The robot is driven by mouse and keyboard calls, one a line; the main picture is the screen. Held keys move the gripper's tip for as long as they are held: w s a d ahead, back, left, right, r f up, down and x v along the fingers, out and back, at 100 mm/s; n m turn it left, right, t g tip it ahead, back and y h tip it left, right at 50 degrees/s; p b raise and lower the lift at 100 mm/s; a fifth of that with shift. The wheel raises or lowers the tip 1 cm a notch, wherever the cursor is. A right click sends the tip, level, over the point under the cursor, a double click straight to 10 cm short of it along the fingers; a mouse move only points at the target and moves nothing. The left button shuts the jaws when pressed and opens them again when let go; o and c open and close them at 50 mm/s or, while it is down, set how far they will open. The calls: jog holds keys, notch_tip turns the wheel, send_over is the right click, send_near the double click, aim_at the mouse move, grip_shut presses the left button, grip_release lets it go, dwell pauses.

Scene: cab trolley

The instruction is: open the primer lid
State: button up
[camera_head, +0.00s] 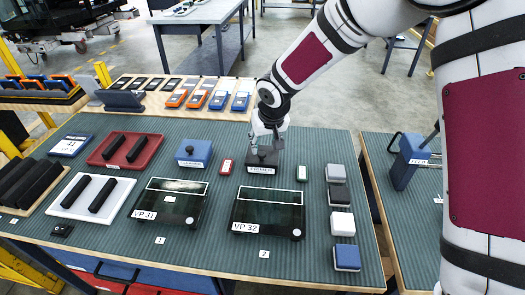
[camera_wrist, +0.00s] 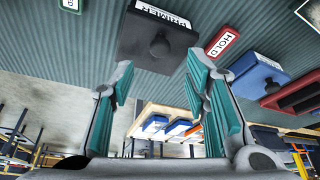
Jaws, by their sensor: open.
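The primer box (camera_head: 262,170) is dark, with a white label on its front, and stands on the ribbed mat under my gripper (camera_head: 267,146). In the wrist view the primer box (camera_wrist: 148,42) shows its PRIMER label and a round black knob (camera_wrist: 160,48) on its lid. The lid looks shut. My gripper (camera_wrist: 160,72) is open and empty, with teal finger pads. The knob appears just beyond the fingertips, roughly between them; I cannot tell whether they touch. In the head view the gripper partly hides the lid.
A blue box (camera_head: 193,153) and a red HOLD tag (camera_head: 226,167) stand left of the primer; a green tag (camera_head: 302,173) is at right. Dark glass panels VP 31 (camera_head: 168,203) and VP 32 (camera_head: 268,212) lie in front. Several blocks (camera_head: 342,223) line the right side.

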aim_at(262, 154)
jog(key=x, duration=0.6)
jog(key=shift+w+f, duration=0.1)
jog(key=shift+f, duration=0.1)
grip_shut()
